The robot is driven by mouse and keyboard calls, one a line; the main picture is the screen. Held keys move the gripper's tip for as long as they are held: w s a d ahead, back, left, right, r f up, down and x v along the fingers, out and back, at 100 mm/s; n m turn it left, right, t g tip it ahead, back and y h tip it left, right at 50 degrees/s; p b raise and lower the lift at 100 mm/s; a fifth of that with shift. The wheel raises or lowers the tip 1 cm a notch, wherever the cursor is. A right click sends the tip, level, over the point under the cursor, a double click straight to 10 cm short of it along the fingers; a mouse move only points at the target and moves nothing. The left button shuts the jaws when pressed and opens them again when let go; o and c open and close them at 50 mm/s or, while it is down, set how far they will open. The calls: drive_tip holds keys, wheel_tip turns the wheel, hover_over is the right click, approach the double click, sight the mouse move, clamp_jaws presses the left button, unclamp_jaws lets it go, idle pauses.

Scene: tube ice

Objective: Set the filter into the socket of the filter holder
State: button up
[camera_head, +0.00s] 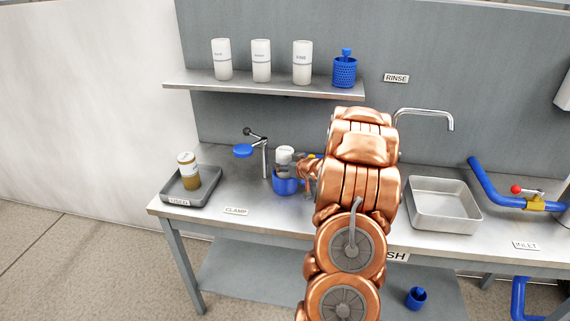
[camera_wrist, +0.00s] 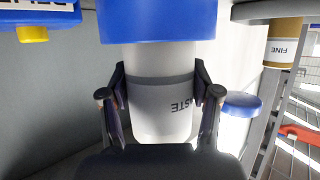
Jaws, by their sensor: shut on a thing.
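The filter (camera_head: 285,153) is a white cylinder with a grey band, upright at the middle of the bench. My gripper (camera_wrist: 155,92) is shut on the filter (camera_wrist: 160,105), one finger on each side. The filter holder (camera_head: 285,186) is a blue cup on the bench directly below the filter. In the wrist view, which is upside down, the holder (camera_wrist: 158,20) covers the filter's lower end. The filter appears to reach into the holder's mouth; how deep it sits is hidden. My arm hides the bench to the right of it.
A clamp with a blue disc (camera_head: 243,151) stands just left of the holder. A grey tray (camera_head: 206,193) with a brown-and-white filter (camera_head: 187,172) is at the left. A shelf (camera_head: 260,88) with white canisters and a blue basket (camera_head: 344,70) is above. A sink (camera_head: 445,207) is right.

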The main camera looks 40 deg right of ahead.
drive_tip(key=shift+f, duration=0.1)
drive_tip(key=o, duration=1.5)
drive_tip(key=shift+s, duration=0.1)
drive_tip(key=v, duration=1.2)
